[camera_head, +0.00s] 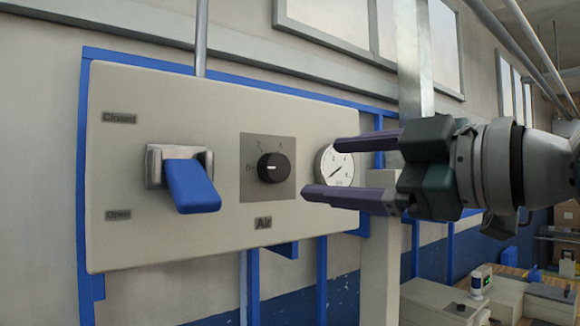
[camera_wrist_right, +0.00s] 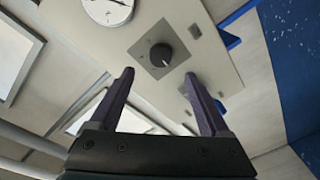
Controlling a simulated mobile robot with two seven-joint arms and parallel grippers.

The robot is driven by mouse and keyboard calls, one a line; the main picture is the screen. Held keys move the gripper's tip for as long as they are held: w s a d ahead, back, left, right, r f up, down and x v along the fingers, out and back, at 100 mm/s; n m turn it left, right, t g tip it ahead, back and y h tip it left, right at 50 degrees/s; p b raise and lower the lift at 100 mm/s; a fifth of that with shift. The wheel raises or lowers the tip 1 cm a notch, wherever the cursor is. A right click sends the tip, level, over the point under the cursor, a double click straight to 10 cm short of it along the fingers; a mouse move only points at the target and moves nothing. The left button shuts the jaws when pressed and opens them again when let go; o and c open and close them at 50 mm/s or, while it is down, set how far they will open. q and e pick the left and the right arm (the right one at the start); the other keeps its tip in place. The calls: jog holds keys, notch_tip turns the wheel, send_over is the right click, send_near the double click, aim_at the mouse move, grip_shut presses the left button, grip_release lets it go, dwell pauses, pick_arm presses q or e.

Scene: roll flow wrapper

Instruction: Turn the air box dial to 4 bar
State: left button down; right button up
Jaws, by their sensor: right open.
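The black air dial (camera_head: 273,167) sits on a grey square plate on the beige air box panel (camera_head: 130,240), above the label "Air". Its white pointer line points to the left side of the scale. In the right wrist view the dial (camera_wrist_right: 161,54) lies ahead of and between the fingertips, apart from them. My right gripper (camera_head: 318,170) is open and empty, to the right of the dial, with its purple fingers pointing left. It also shows in the right wrist view (camera_wrist_right: 159,75). The round white gauge (camera_head: 337,167) is partly hidden behind the fingers. My left gripper is not in view.
A blue lever (camera_head: 192,186) on a metal bracket is left of the dial, between the labels "Closed" and "Open". Blue frame bars (camera_head: 322,270) run behind the panel. Grey machine boxes (camera_head: 440,300) stand at the lower right. The space in front of the dial is clear.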

aim_at(281, 169)
jog(key=p+x, duration=0.3)
jog(key=x, duration=0.3)
jog(key=shift+w+a+r, duration=0.15)
jog(key=shift+w+a, duration=0.1)
jog(key=shift+a, duration=0.1)
jog(key=shift+p+x, duration=0.45)
jog(key=shift+x, duration=0.3)
grip_shut()
